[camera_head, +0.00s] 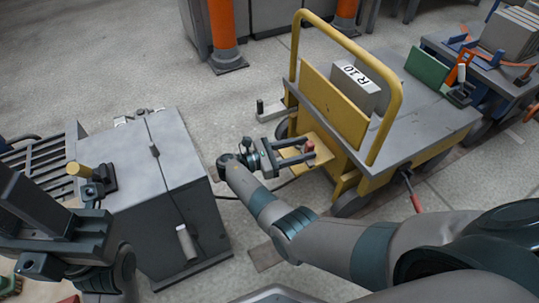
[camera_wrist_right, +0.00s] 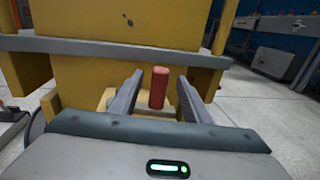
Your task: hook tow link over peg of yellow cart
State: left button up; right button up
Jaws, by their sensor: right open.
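The yellow cart (camera_head: 335,105) stands right of centre, with a raised yellow tube handle and a grey deck. A short upright red peg (camera_wrist_right: 159,88) stands at the cart's low yellow ledge; it also shows in the head view (camera_head: 309,147). My right gripper (camera_head: 305,149) is open, its two fingers either side of the red peg in the wrist view, apart from it. I cannot make out the tow link for certain; a grey bar with an upright pin (camera_head: 268,112) juts from the cart's left side. My left gripper (camera_head: 65,240) is dark at the left edge, its fingertips unclear.
A blue cart (camera_head: 500,70) carrying boxes stands behind right. Orange posts (camera_head: 223,35) stand at the back.

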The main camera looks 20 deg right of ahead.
jog(key=w+a+b, duration=0.1)
jog(key=a, duration=1)
jog(key=shift+s, duration=0.1)
dwell(0.6)
